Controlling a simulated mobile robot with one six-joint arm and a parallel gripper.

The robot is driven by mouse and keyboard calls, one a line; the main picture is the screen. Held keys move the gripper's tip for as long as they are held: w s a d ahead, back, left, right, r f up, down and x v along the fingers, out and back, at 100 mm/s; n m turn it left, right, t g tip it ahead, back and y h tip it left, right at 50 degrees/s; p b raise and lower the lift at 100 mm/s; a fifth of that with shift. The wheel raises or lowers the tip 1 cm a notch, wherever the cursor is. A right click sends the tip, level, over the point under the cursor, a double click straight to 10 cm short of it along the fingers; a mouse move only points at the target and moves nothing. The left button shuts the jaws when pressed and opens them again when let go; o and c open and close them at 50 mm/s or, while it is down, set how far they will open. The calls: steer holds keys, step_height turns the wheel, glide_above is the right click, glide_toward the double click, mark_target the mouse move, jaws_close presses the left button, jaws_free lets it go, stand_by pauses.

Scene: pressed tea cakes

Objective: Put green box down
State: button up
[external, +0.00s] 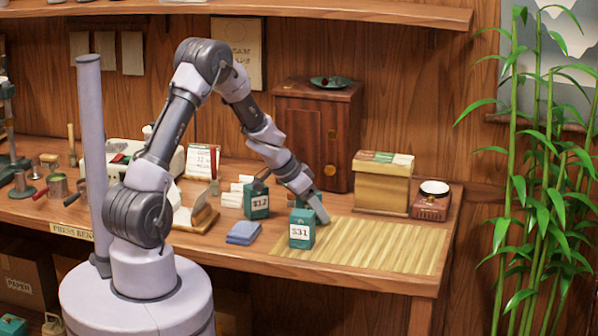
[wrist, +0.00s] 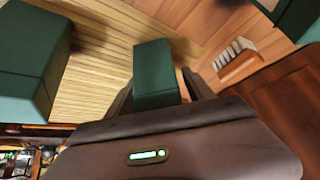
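In the wrist view a dark green box (wrist: 155,72) sits between my two fingers, which close on it from both sides. In the external view my gripper (external: 293,196) is low over the back left part of the bamboo mat (external: 365,258). Only a little green shows there between the fingers; the rest of that box is hidden. I cannot tell whether its base touches the mat. A green box labelled S31 (external: 302,230) stands upright just in front of my gripper. Another green box, labelled S12 (external: 256,202), stands just left of it.
A dark wooden cabinet (external: 316,135) stands close behind my gripper. A tan box (external: 382,185) and a small reddish stand (external: 431,208) are at the back right. A folded blue cloth (external: 243,233) lies front left. The mat's middle and right are clear.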

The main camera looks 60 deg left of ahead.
steer(key=shift+r+p, duration=0.25)
steer(key=shift+p, duration=0.05)
steer(key=p+v, duration=0.3)
steer(key=v, duration=0.9)
steer(key=s+d+r+m+h, duration=0.1)
steer(key=s+d+r+m, duration=0.3)
steer(key=d+r, duration=0.7)
steer(key=s+d+r+y, duration=0.1)
steer(key=s+d, duration=0.1)
steer(key=s, duration=0.7)
steer(key=s+d+r+y, duration=0.1)
steer(key=s+d+y, duration=0.1)
steer(key=s, duration=0.7)
steer(key=shift+s+d+r+g, duration=0.25)
steer(key=shift+d+r+g, duration=0.15)
steer(key=shift+d, duration=0.4)
